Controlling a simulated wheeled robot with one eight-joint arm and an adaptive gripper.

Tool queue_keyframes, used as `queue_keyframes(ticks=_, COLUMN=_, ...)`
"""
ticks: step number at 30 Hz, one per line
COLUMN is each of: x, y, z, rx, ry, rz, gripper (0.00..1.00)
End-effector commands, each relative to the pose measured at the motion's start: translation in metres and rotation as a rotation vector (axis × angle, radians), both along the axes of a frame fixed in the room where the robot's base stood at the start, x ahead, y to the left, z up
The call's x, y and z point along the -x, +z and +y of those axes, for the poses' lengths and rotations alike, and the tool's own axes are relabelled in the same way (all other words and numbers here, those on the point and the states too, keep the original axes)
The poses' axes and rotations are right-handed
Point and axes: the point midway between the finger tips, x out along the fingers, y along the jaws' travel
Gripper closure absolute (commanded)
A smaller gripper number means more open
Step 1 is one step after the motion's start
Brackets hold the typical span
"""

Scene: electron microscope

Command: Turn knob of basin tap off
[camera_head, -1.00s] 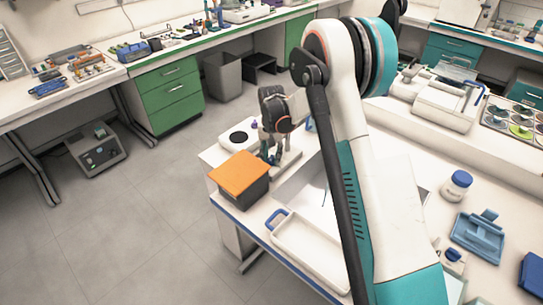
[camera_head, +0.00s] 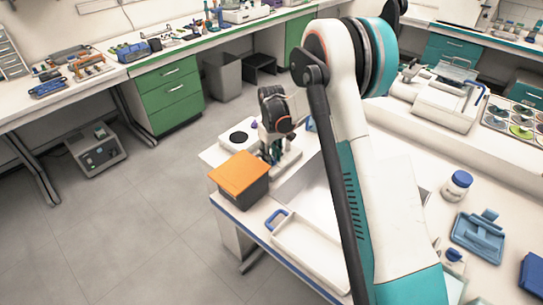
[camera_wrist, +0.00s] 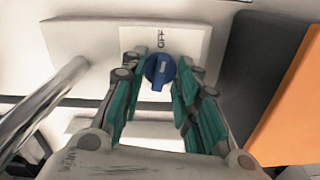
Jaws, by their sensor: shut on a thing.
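The blue round tap knob (camera_wrist: 160,74) is in the wrist view, with a pale mark on its face. It sits at a white plate (camera_wrist: 90,45) with small dark lettering above the knob. My gripper (camera_wrist: 163,66) has its green-lined fingers on either side of the knob and is shut on it. In the head view my gripper (camera_head: 272,150) points down at the far end of the bench, behind the orange-topped box. The knob is hidden there. A shiny metal tube (camera_wrist: 42,108), seemingly the spout, slants at left in the wrist view.
The orange-topped box (camera_head: 240,174) stands close beside my gripper; its orange top (camera_wrist: 292,110) fills the right of the wrist view. A white tray (camera_head: 312,257) lies nearer on the bench. A blue-lidded jar (camera_head: 457,186) is to the right.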

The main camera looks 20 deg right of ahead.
Motion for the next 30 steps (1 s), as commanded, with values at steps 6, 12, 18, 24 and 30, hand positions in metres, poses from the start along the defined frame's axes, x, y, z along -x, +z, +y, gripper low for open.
queue_keyframes(ticks=6, x=-0.0001, y=-0.0001, z=0.0000, rx=0.000, ry=0.119, rz=0.000, gripper=0.95)
queue_keyframes(ticks=12, x=-0.0001, y=-0.0001, z=0.0000, rx=0.000, ry=0.180, rz=0.000, gripper=0.95)
queue_keyframes(ticks=18, x=-0.0001, y=-0.0001, z=0.0000, rx=0.000, ry=0.202, rz=0.000, gripper=0.95)
queue_keyframes(ticks=24, x=-0.0001, y=-0.0001, z=0.0000, rx=0.000, ry=0.203, rz=0.000, gripper=0.95)
queue_keyframes(ticks=30, x=-0.0001, y=-0.0001, z=0.0000, rx=0.000, ry=0.203, rz=0.000, gripper=0.60)
